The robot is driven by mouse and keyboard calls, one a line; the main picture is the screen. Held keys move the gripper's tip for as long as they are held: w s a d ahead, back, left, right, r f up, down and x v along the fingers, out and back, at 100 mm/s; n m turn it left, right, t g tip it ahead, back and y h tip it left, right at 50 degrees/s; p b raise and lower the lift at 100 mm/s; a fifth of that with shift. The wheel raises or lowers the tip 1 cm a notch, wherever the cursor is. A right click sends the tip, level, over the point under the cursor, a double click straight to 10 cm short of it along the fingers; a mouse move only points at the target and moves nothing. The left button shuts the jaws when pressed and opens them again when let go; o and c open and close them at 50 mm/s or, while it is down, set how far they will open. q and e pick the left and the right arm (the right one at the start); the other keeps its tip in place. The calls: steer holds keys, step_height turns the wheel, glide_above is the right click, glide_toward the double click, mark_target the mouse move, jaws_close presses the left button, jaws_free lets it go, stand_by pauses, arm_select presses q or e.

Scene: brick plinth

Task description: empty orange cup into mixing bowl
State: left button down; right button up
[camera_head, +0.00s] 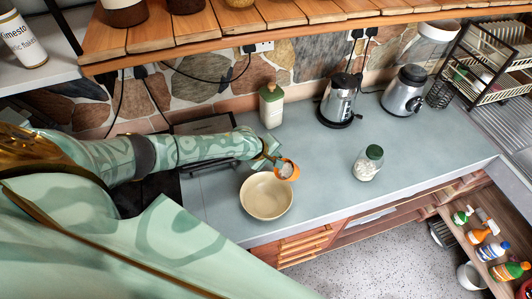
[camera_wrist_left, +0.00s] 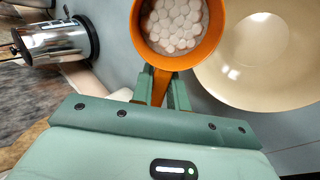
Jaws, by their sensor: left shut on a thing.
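An orange cup (camera_head: 288,174) with a handle is held above the counter by my left gripper (camera_head: 274,160). In the left wrist view the gripper (camera_wrist_left: 164,88) is shut on the handle of the cup (camera_wrist_left: 212,38). Several white round pieces (camera_wrist_left: 175,22) lie inside the cup. The cream mixing bowl (camera_head: 266,196) stands on the counter beside and below the cup and is empty where I can see into it. It also shows at the right of the left wrist view (camera_wrist_left: 262,88). My right gripper is not in view.
A glass jar with a green lid (camera_head: 368,163) stands to the right. A kettle (camera_head: 341,98) and a blender (camera_head: 404,91) stand by the stone wall. The counter (camera_head: 324,148) between bowl and jar is clear.

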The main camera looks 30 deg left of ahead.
arm_select(q)
steer(key=shift+s+f, duration=0.2)
steer(key=shift+t+b, duration=0.4)
